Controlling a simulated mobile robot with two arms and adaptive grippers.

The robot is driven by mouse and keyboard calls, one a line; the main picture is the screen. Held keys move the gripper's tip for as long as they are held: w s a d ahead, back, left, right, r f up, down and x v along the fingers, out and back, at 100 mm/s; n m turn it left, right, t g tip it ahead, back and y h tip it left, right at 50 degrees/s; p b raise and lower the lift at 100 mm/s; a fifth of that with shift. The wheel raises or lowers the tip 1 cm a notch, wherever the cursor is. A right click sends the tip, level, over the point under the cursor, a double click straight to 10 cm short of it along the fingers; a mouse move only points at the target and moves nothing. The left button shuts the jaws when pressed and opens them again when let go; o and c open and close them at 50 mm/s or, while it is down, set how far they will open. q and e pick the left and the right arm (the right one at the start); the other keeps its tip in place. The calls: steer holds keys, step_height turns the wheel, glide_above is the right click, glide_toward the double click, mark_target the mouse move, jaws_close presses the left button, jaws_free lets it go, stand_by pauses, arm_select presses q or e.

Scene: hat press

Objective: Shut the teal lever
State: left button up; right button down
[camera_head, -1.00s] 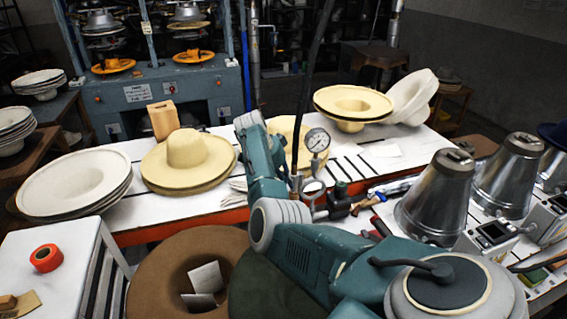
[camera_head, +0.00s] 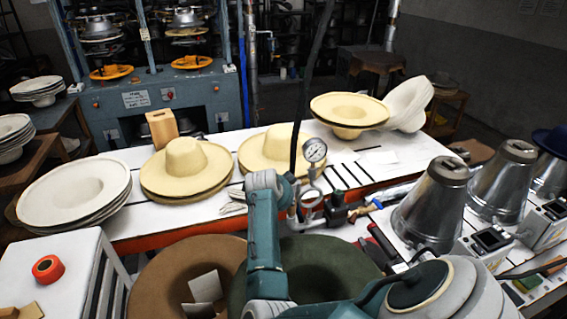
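My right arm, teal with pale grey joints, comes in from the bottom right, bends near the bottom centre and rises to a grey wrist joint (camera_head: 265,181). This wrist is close to the left of a round pressure gauge (camera_head: 314,150) with metal pipe fittings (camera_head: 335,211) below it. I make out no gripper fingers at its end; they are not visible from here. My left gripper is not in view. I cannot pick out a separate teal lever; the arm may hide part of the fittings.
Straw hats (camera_head: 187,168) and white hats (camera_head: 75,188) lie on the white table (camera_head: 225,135). Brown (camera_head: 160,285) and dark green (camera_head: 325,268) brims are in front. Metal cones (camera_head: 432,205) stand at right. A white slatted stand (camera_head: 75,285) with red tape is at left.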

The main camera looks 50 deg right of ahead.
steer(key=shift+s+a+f+t+h+b, duration=0.35)
steer(key=shift+s+f+t+h+b, duration=0.2)
steer(key=shift+t+b, duration=0.2)
steer(key=c, duration=1.7)
jaws_free()
steer(key=shift+r, duration=0.1)
step_height(320, 180, up, 10)
steer(key=shift+f, duration=0.1)
